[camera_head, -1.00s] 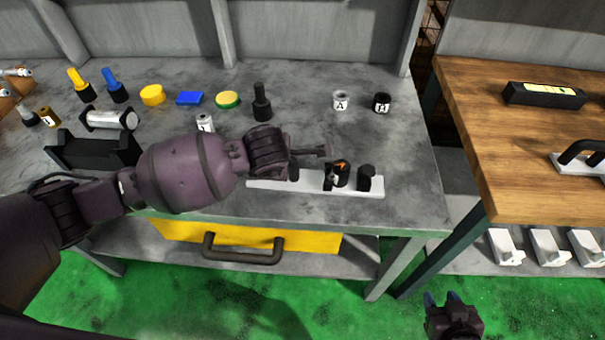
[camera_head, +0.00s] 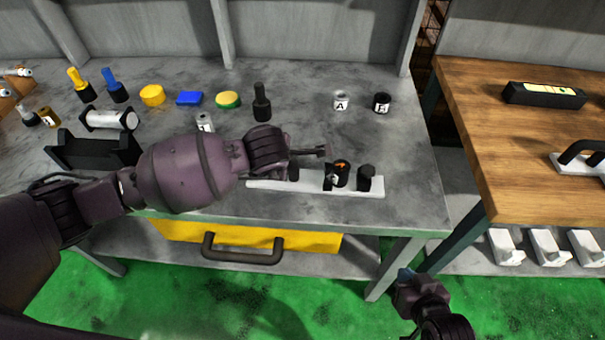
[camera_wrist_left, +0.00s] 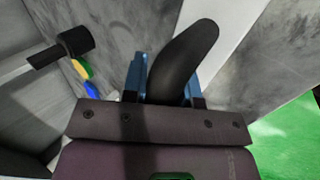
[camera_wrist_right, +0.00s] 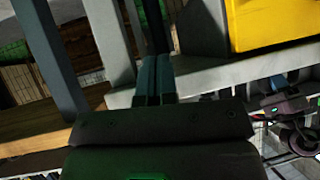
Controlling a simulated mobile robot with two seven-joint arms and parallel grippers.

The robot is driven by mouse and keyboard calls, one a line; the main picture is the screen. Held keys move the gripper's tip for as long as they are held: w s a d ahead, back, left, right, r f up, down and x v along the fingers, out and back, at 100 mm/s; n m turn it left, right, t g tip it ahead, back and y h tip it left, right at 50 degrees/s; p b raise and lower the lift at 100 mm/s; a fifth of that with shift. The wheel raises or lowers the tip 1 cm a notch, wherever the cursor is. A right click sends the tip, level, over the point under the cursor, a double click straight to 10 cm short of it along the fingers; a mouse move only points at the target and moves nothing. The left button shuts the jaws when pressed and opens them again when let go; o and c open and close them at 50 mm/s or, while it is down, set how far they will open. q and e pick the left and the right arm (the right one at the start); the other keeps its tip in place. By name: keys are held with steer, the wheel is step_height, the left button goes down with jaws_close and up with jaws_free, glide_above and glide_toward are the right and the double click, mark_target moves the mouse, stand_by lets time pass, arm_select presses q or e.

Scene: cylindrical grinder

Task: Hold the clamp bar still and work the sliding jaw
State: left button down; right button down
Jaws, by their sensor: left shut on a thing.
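The clamp lies at the table's front edge. Its white bar (camera_head: 312,188) carries a black block with an orange mark (camera_head: 341,174) and a second black block (camera_head: 366,178) near the right end. I cannot tell which is the sliding jaw. My left gripper (camera_wrist_left: 168,85) is at the bar's left part, its blue fingers shut on a black handle (camera_wrist_left: 187,58); the white bar (camera_wrist_left: 215,35) runs behind it.
Several caps, bottles and a black holder (camera_head: 92,150) stand on the grey table (camera_head: 300,85) behind the clamp. A yellow drawer (camera_head: 180,231) with a dark handle is below. A wooden table (camera_head: 530,165) stands to the right. The grey table right of the clamp is clear.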

steer(key=w+a+r+n+g+y, duration=0.2)
steer(key=a+r+n+g+y, duration=0.15)
steer(key=a, duration=0.95)
steer(key=w+a+r+n+g+y, duration=0.15)
steer(key=a+r+g+y, duration=0.3)
steer(key=a, duration=0.85)
step_height(320, 180, up, 11)
steer(key=g+h, duration=0.3)
steer(key=h, duration=0.7)
glide_above(380, 185)
steer(key=shift+f, duration=2.8)
steer(key=shift+f, duration=1.65)
